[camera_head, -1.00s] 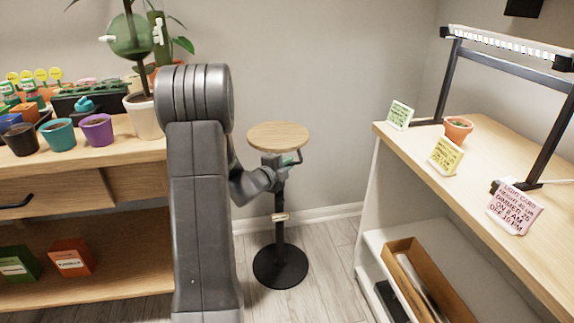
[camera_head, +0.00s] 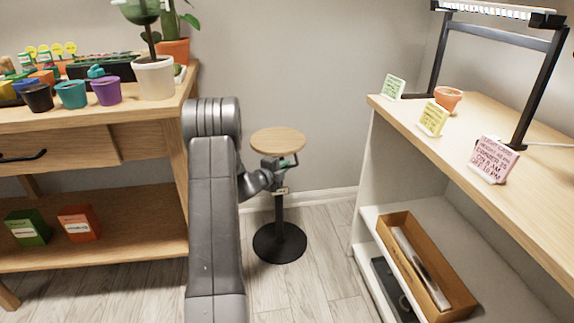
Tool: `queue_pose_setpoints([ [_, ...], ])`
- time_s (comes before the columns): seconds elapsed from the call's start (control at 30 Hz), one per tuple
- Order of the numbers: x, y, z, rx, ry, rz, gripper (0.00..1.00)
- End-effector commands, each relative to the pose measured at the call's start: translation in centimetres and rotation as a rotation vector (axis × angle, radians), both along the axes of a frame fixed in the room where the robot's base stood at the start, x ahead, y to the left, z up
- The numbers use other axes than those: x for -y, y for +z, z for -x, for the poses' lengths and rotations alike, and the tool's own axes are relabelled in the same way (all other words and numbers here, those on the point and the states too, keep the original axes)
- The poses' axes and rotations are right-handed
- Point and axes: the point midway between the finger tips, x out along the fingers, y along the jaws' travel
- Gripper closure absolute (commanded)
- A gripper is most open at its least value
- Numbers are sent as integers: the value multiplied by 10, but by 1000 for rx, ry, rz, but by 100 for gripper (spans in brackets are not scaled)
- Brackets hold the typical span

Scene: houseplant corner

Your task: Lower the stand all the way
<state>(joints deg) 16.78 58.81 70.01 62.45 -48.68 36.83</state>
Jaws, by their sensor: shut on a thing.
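The stand has a round wooden top (camera_head: 278,141), a thin black post (camera_head: 279,212) and a round black base (camera_head: 280,243) on the floor. It stands upright between the two benches. A pale collar or tag (camera_head: 281,190) is on the post, a short way under the top. My gripper (camera_head: 286,163) is just under the top, shut on a green-tipped handle (camera_head: 293,160) on the right of the post. The fingertips are small and partly hidden, so their exact grip on the handle is hard to make out.
A wooden bench (camera_head: 150,118) with potted plants stands at left, close to my arm. A bench (camera_head: 480,150) at right holds sign cards, a terracotta pot (camera_head: 447,98) and a lamp frame. A box (camera_head: 425,262) sits on its lower shelf. Floor around the base is clear.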

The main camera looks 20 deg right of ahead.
Motion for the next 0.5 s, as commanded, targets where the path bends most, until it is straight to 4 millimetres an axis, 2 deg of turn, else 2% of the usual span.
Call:
queue_pose_setpoints([
  [0.03, 0, -10, 1, -1, -2, 0, 100],
  [0.13, 0, -16, 1, 0, -2, 0, 100],
  [0.5, 0, -15, 1, 2, -2, 0, 100],
])
